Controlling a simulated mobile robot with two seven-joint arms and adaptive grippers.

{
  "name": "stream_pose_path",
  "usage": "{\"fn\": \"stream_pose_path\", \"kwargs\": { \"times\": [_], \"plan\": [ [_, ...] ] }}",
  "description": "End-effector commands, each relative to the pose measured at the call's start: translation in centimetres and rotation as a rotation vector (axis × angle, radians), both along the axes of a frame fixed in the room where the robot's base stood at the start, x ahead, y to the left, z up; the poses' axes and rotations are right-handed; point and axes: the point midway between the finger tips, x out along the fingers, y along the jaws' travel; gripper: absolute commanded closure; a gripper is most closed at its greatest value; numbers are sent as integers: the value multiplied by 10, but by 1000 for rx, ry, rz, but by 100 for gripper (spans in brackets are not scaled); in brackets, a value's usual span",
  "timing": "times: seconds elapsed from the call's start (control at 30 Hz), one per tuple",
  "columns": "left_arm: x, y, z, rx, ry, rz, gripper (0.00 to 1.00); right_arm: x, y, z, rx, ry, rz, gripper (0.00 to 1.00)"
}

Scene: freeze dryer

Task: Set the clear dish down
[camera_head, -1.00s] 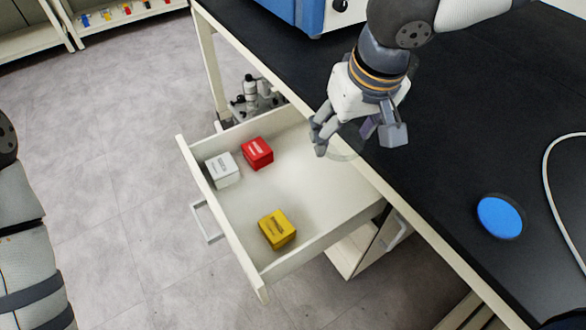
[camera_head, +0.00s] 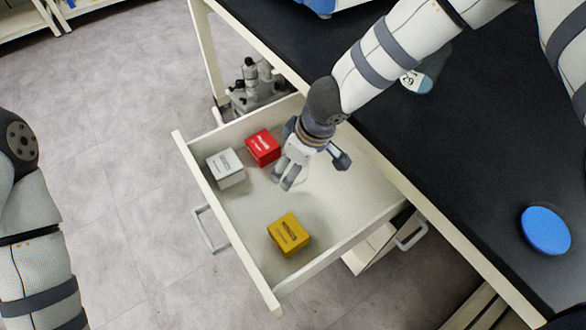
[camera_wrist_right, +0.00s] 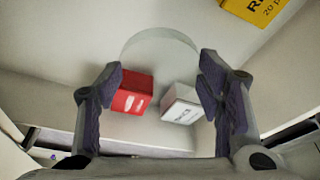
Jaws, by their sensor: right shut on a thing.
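The clear dish (camera_wrist_right: 160,45) is a faint round, see-through disc between the fingertips of my right gripper in the right wrist view. My right gripper (camera_head: 314,170) is shut on it, with its fingers spread to the dish's width, inside the open drawer (camera_head: 355,205). In the head view the dish is barely visible against the pale drawer floor. I cannot tell whether the dish touches that floor. My left arm shows at the left edge, but its gripper is out of view.
In the drawer are a red box (camera_head: 263,147) and a white box (camera_head: 226,168) left of my right gripper, and a yellow box (camera_head: 289,234) nearer the front. Bare floor lies right of the yellow box. A blue disc (camera_head: 545,230) lies on the black bench top (camera_head: 450,150).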

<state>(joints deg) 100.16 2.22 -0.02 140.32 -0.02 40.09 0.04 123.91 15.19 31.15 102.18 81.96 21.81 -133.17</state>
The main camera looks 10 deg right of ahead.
Motion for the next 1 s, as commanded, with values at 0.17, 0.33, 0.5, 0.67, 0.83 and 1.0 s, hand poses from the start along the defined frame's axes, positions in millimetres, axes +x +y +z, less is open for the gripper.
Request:
{"fn": "stream_pose_path", "kwargs": {
  "times": [0.17,0.33,0.5,0.67,0.83,1.0],
  "plan": [
    [-14,0,-15,1,49,-2,0,23,-5,-43,-1,14,1,71],
    [-18,0,-19,1,60,-3,0,36,-7,-62,-3,11,3,71],
    [-16,0,-17,0,53,-3,0,38,-7,-80,-1,4,4,71],
    [-16,0,-17,0,53,-3,0,38,-7,-81,-1,4,4,71],
    [-19,0,-20,1,63,-3,0,36,-7,-86,-2,8,4,71],
    [-19,0,-20,1,63,-3,0,37,-7,-85,-2,5,4,19]
  ]
}}
